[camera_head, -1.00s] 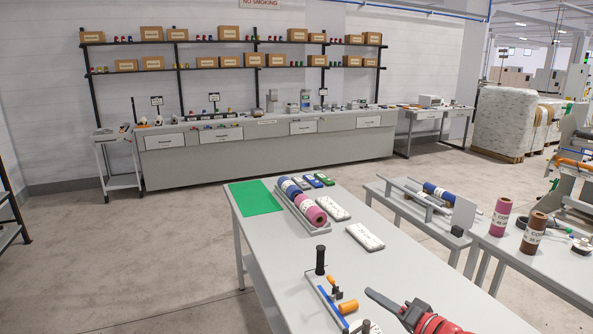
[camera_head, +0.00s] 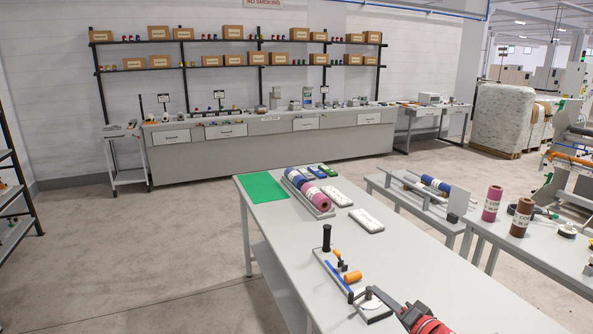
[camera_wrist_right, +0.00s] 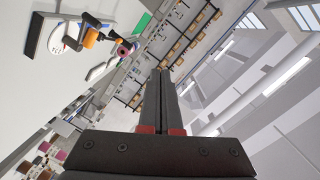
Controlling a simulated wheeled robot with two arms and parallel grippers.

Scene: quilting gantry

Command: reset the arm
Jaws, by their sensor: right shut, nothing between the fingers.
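My right gripper (camera_head: 376,291) shows at the bottom of the head view, with dark narrow fingers and a red body. It is shut and empty, above the near part of the grey table (camera_head: 420,270). In the head view its tips overlap the base of a tool with a black upright knob and an orange handle (camera_head: 352,277); I cannot tell the gap. In the right wrist view the fingers (camera_wrist_right: 160,74) lie together with nothing between them, and the tool's orange handle (camera_wrist_right: 90,38) is at upper left, apart from them. My left gripper is not in view.
A tray of fabric rolls (camera_head: 322,211), a green mat (camera_head: 263,187) and white packs (camera_head: 366,220) lie on the table's far part. A side table with pink (camera_head: 491,204) and brown (camera_head: 521,217) rolls stands at right. The floor at left is open.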

